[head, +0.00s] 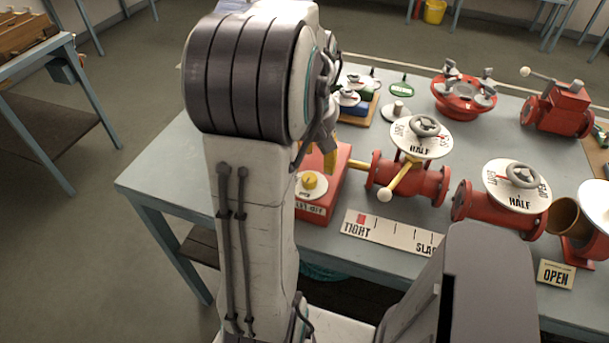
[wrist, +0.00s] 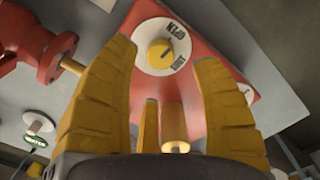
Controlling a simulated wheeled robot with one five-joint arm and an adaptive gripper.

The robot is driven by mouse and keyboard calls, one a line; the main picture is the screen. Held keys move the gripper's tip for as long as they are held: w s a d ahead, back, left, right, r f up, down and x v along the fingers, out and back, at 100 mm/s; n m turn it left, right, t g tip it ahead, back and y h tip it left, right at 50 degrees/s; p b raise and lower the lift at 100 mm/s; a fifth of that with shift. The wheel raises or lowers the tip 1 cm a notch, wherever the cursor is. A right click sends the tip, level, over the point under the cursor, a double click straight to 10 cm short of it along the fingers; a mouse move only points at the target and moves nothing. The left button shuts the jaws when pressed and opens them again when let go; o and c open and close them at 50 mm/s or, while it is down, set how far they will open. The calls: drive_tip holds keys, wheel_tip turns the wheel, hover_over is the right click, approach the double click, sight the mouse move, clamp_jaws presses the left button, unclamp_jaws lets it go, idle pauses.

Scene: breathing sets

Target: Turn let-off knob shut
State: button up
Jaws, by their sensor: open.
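The let-off knob is a yellow round knob (head: 309,180) on a white dial, on top of a red box (head: 330,195) at the table's near left. In the wrist view the knob (wrist: 160,53) and its white dial (wrist: 146,33) show, with OPEN and SHUT lettered on the right side. A dark mark crosses the knob; which word it points to is hard to tell. My gripper (wrist: 164,58) is open and empty. In the head view my arm hides most of the gripper.
Red valves with white dials and handwheels (head: 424,126) stand close right of the box, one with a yellow lever (head: 400,180). A TIGHT–SLACK scale plate (head: 390,231) lies in front. In the wrist view a yellow cylinder (wrist: 173,122) shows between the fingers.

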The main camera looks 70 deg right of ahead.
sight(310, 177)
drive_tip(key=shift+f, duration=2.75)
clamp_jaws()
